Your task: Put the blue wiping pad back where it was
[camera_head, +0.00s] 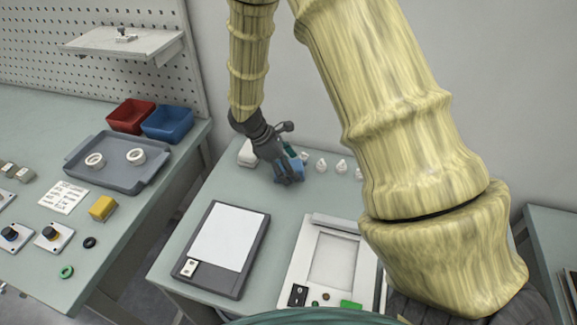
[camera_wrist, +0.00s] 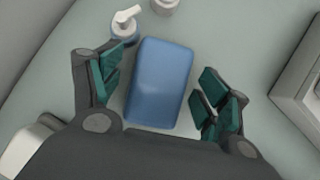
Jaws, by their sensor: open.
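The blue wiping pad (camera_wrist: 160,82) lies on the light green table, a rounded rectangle seen from above in the wrist view. My gripper (camera_wrist: 160,90) is open, with its teal-padded fingers on either side of the pad and a visible gap on each side. In the head view my gripper (camera_head: 290,178) is low over the back of the middle table, and a bit of the blue pad (camera_head: 298,167) shows beside it. Whether the fingers touch the table cannot be told.
A white pump bottle (camera_wrist: 124,24) stands close by the pad's far end. Several small white bottles (camera_head: 341,166) stand along the back. A clipboard-like panel (camera_head: 222,245) and a white framed device (camera_head: 333,262) lie in front. The side table (camera_head: 135,235) holds a grey tray (camera_head: 150,180) and bins.

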